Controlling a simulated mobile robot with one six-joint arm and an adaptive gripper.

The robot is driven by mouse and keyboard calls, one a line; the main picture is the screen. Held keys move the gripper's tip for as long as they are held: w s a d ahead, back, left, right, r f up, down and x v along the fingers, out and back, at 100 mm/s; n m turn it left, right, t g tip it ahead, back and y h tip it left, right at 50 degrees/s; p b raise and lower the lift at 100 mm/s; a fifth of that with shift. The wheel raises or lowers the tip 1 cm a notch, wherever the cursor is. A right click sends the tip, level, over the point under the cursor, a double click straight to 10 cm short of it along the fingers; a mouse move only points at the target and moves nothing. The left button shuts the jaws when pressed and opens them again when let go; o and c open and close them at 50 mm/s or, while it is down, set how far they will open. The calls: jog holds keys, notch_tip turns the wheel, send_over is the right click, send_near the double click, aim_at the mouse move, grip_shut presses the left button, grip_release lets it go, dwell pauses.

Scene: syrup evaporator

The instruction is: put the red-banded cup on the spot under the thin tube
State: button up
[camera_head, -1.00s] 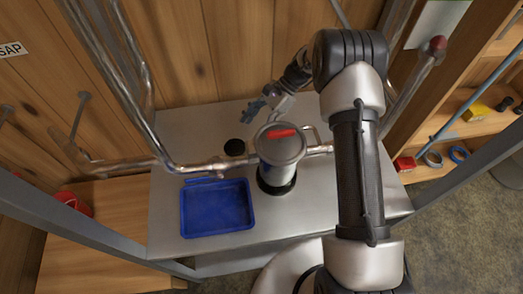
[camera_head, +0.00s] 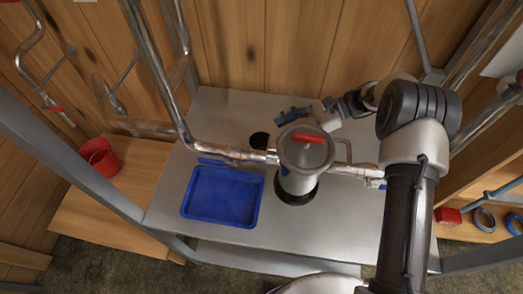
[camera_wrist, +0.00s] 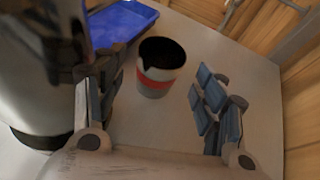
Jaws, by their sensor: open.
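The red-banded cup (camera_wrist: 160,68) stands upright on the steel counter in the wrist view, grey with a dark inside. It lies ahead of my gripper (camera_wrist: 157,88), between the lines of its two spread blue-padded fingers, with no visible contact. In the head view my gripper (camera_head: 292,116) is behind the lidded steel pot. A dark round shape (camera_head: 259,140) left of it matches the cup's opening; its red band is not visible there. Several pipes are on the left; I cannot tell which is the thin tube, and the spot under it is not clear.
The steel pot (camera_head: 303,158) with a red lid handle stands close in front of my gripper. A blue tray (camera_head: 222,222) is left of it. A horizontal pipe (camera_head: 238,154) crosses the counter. A red container (camera_head: 98,157) sits on the wooden bench at left.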

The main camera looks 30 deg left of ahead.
aim_at(266, 139)
jog(key=shift+b+x, duration=0.95)
jog(key=shift+x, duration=2.45)
jog(key=shift+w+a+r, duration=0.1)
jog(key=shift+w+a, duration=0.05)
jog(key=shift+c, duration=0.2)
jog(key=c, duration=1.1)
notch_tip(266, 139, up, 20)
jog(key=p, duration=0.5)
jog(key=shift+p, duration=0.35)
